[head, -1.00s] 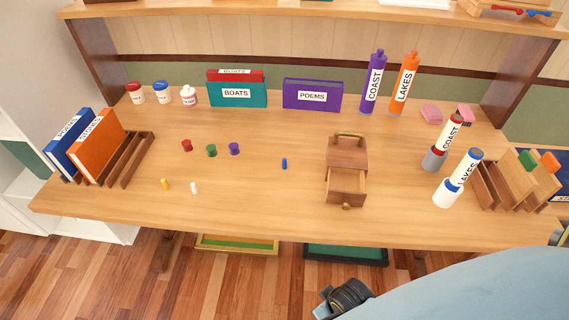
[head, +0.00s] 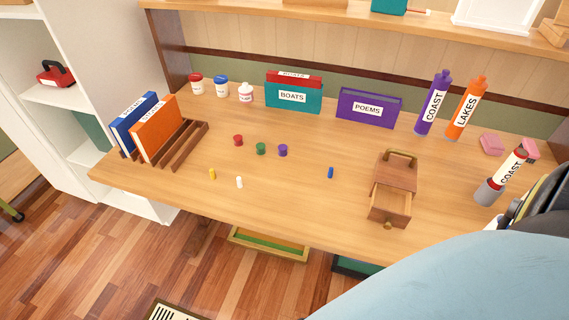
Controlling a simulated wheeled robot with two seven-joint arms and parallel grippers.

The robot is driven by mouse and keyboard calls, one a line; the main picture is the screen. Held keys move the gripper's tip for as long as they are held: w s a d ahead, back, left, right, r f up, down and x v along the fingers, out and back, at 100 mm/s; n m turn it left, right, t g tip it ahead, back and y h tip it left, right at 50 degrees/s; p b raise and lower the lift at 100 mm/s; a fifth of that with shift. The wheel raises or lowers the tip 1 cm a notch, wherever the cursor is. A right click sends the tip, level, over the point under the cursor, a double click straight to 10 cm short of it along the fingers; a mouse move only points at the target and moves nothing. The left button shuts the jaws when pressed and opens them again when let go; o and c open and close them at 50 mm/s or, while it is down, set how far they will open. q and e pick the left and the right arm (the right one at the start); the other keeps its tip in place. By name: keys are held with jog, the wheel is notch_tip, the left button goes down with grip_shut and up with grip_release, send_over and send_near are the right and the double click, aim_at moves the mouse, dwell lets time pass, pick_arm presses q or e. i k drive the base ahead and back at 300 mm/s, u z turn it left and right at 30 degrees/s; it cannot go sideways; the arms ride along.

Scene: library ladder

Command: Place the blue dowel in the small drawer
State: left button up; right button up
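The blue dowel (head: 331,172) stands upright on the desk, left of a small wooden box with a handle on top (head: 397,171). The small drawer (head: 389,208) at the front of this box is pulled out. The part of its inside that shows looks empty. The dowel is apart from the drawer, on the bare desk top. Neither gripper's fingers show. A large light blue part of my arm fills the lower right, with dark parts of mine at the right edge, hiding the desk's right end.
Green (head: 261,149), red (head: 238,140) and purple (head: 283,150) pegs stand left of the dowel, with yellow (head: 212,174) and white (head: 239,182) dowels nearer the front edge. Bottles and books line the back. The desk (head: 300,205) is clear between the dowel and the front edge.

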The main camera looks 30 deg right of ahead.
aim_at(389, 215)
jog(key=u, duration=1.65)
jog(key=k, duration=1.8)
jog(key=z, duration=0.95)
